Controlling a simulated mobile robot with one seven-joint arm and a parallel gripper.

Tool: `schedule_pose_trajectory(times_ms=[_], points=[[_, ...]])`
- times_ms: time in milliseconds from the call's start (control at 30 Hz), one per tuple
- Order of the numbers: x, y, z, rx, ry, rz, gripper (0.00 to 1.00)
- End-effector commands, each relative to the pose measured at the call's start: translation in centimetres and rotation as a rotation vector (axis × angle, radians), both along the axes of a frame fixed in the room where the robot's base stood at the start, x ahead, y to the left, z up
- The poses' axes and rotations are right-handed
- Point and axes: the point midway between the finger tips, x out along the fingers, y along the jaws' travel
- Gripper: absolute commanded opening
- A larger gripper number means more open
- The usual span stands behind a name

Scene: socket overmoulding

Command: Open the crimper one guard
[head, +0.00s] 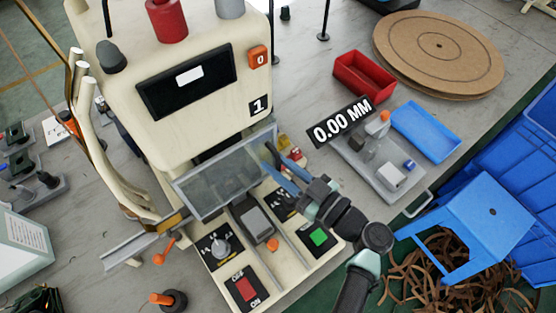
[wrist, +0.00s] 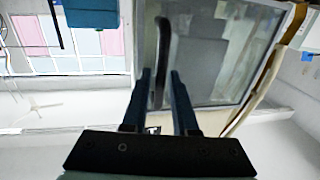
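The crimper one guard (head: 215,178) is a grey see-through panel in a pale frame on the front of the cream machine (head: 190,130) marked 1. It stands tilted over the machine's working area. It also fills the upper right of the wrist view (wrist: 225,60). A dark bar-like handle (wrist: 161,60) runs along the guard there. My gripper (head: 266,158) is at the guard's right edge in the head view. In the wrist view its blue fingers (wrist: 160,74) stand apart, one on each side of the handle, with narrow gaps showing. Whether either finger touches it is unclear.
A control panel with a green button (head: 318,236) and a red switch (head: 245,289) lies below the guard. A grey tray (head: 385,185) with small parts, a blue tray (head: 426,131) and a red bin (head: 364,76) are to the right. A blue stool (head: 490,212) stands beyond the table edge.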

Motion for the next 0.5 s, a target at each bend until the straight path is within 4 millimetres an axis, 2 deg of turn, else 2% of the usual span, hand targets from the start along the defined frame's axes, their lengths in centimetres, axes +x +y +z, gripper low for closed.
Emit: schedule_pose_trajectory(times_ms=[267, 400, 500], points=[[0.11, 0.12, 0.00, -0.001, -0.001, 0.001, 0.27], [0.10, 0.11, 0.00, 0.000, 0.000, 0.001, 0.02], [0.09, 0.11, 0.00, 0.000, 0.000, 0.001, 0.00]])
